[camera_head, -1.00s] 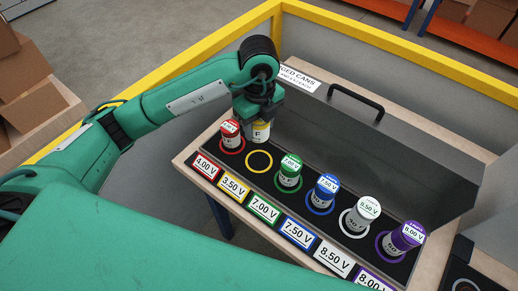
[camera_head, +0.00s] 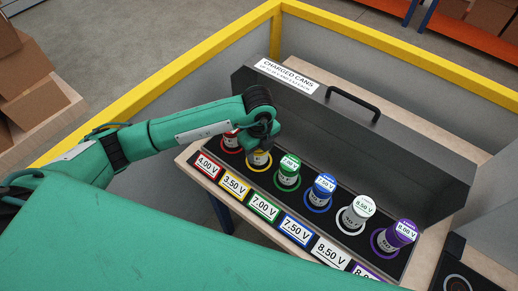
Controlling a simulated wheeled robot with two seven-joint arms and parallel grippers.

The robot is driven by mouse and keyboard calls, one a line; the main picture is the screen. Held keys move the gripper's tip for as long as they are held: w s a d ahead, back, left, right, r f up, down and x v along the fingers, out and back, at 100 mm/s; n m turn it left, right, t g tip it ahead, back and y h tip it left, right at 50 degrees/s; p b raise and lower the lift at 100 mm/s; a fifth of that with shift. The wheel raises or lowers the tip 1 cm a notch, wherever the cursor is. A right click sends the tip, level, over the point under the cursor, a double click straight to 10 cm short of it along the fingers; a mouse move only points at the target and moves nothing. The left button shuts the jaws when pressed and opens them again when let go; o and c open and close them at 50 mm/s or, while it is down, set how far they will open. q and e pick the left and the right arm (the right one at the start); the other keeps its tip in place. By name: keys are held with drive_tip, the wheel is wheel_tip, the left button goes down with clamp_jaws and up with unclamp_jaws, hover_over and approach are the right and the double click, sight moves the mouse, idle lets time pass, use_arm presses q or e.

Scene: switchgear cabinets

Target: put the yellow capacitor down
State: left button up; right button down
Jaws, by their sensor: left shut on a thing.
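The yellow capacitor (camera_head: 259,159) stands at the yellow ring (camera_head: 250,167) behind the 3.50 V label (camera_head: 235,185). Its lower part shows below my left gripper (camera_head: 261,146), and its top is hidden by the gripper. My left gripper is shut on it from above. The capacitor looks upright; I cannot tell whether its base touches the tray floor. My right gripper is not in view.
A red can (camera_head: 231,139) stands close on the left, partly hidden by my arm. A green can (camera_head: 289,169), a blue can (camera_head: 323,188), a white can (camera_head: 356,212) and a purple can (camera_head: 396,235) stand to the right. A dark lid (camera_head: 350,140) rises behind.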

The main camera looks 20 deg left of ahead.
use_arm(q)
drive_tip(key=shift+f, duration=0.15)
drive_tip(key=o, duration=1.2)
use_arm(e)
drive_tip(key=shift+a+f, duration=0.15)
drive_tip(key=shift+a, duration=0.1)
use_arm(q)
wheel_tip(320, 180, up, 12)
drive_tip(key=b, duration=0.2)
drive_tip(key=shift+f+b, duration=0.25)
drive_tip(key=shift+b, duration=0.1)
drive_tip(key=shift+r, duration=0.45)
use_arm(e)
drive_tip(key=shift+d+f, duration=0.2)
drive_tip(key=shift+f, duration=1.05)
use_arm(q)
drive_tip(key=shift+s+f, duration=0.1)
